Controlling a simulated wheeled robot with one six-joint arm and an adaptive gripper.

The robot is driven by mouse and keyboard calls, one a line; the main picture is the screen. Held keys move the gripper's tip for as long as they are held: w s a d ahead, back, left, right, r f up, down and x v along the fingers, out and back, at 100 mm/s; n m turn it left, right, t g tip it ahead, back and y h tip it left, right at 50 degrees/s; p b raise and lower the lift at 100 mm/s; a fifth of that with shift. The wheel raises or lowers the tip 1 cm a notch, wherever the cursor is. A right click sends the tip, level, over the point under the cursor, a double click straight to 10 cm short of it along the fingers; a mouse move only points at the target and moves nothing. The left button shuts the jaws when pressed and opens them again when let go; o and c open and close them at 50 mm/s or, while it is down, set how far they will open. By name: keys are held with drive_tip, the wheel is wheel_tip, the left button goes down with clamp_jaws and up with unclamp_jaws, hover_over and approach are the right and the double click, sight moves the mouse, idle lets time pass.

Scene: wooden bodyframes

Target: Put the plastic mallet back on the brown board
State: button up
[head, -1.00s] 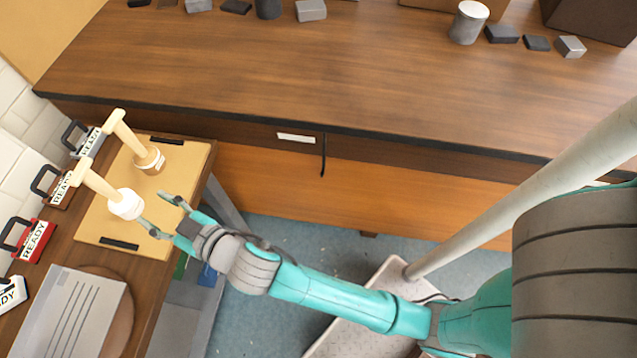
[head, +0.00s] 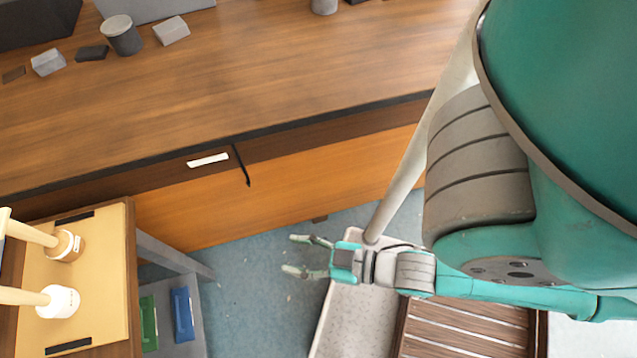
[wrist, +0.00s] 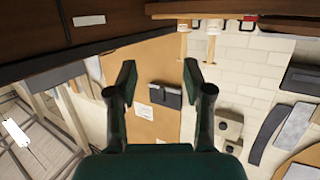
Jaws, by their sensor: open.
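The brown board (head: 93,325) is a light tan panel with dark strips, on the side table at the lower left of the head view. My gripper (head: 292,256) is open and empty, well to the right of the board and apart from both mallets. In the wrist view nothing is between its open fingers (wrist: 158,76).
A long brown workbench (head: 240,85) with tins and grey blocks runs across the back. A green bin (head: 149,322) and a blue bin (head: 182,314) sit below the side table. Floor (head: 255,300) is clear between the table and my gripper.

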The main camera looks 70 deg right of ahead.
drive_tip(key=s+d+r+m+h, duration=0.1)
drive_tip(key=s+r, duration=0.1)
drive_tip(key=s, duration=0.4)
drive_tip(key=shift+d+r, duration=0.3)
idle(0.9)
